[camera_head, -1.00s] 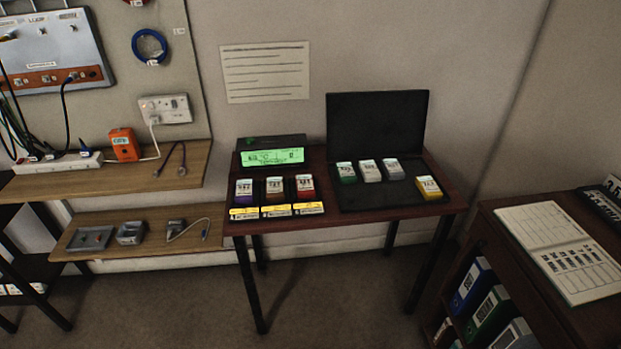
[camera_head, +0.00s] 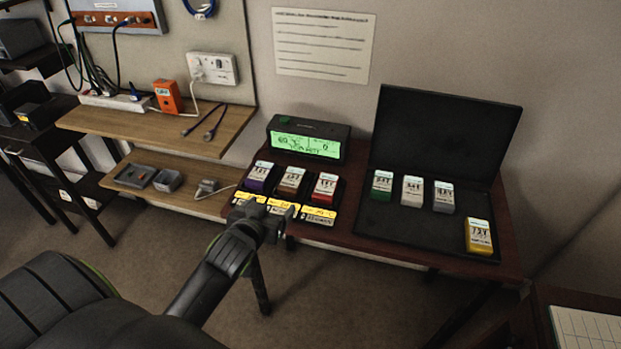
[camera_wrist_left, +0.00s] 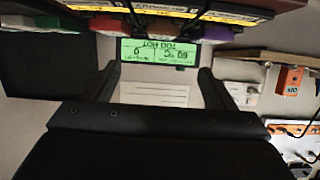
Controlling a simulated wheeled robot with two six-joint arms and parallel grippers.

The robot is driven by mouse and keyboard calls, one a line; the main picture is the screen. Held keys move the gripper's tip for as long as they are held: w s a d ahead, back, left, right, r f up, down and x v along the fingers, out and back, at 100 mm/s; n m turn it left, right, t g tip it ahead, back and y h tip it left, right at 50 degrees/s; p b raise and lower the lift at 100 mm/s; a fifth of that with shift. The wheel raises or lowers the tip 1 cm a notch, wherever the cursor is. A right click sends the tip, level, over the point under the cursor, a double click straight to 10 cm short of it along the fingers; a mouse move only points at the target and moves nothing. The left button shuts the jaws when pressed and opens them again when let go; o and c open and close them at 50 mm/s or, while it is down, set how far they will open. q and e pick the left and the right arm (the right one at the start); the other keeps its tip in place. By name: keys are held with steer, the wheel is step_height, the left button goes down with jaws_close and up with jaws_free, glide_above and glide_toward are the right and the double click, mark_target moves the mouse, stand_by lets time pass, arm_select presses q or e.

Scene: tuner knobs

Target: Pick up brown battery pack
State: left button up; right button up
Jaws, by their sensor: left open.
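The middle pack (camera_head: 292,181) in the dock on the dark red table looks brown under its white label. It stands between a purple pack (camera_head: 259,176) and a red pack (camera_head: 325,188). In the left wrist view, which is upside down, the brown pack (camera_wrist_left: 148,24) shows at the top, partly cut off. My left gripper (camera_head: 265,212) is in front of the dock, near its yellow labels, and appears apart from the packs. Its two fingers are spread and empty in the left wrist view (camera_wrist_left: 158,76). My right gripper is not in view.
A green-lit display (camera_head: 306,145) stands behind the dock. An open black case (camera_head: 375,222) to the right holds green, white, grey and yellow packs. A wooden shelf (camera_head: 150,125) with a power strip and an orange box is at the left.

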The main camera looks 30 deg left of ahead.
arm_select(q)
glide_toward(291, 182)
steer(key=x, duration=0.4)
steer(key=shift+f, duration=0.2)
steer(key=shift+x, duration=2.9)
steer(key=shift+r, duration=0.1)
steer(key=c, duration=1.1)
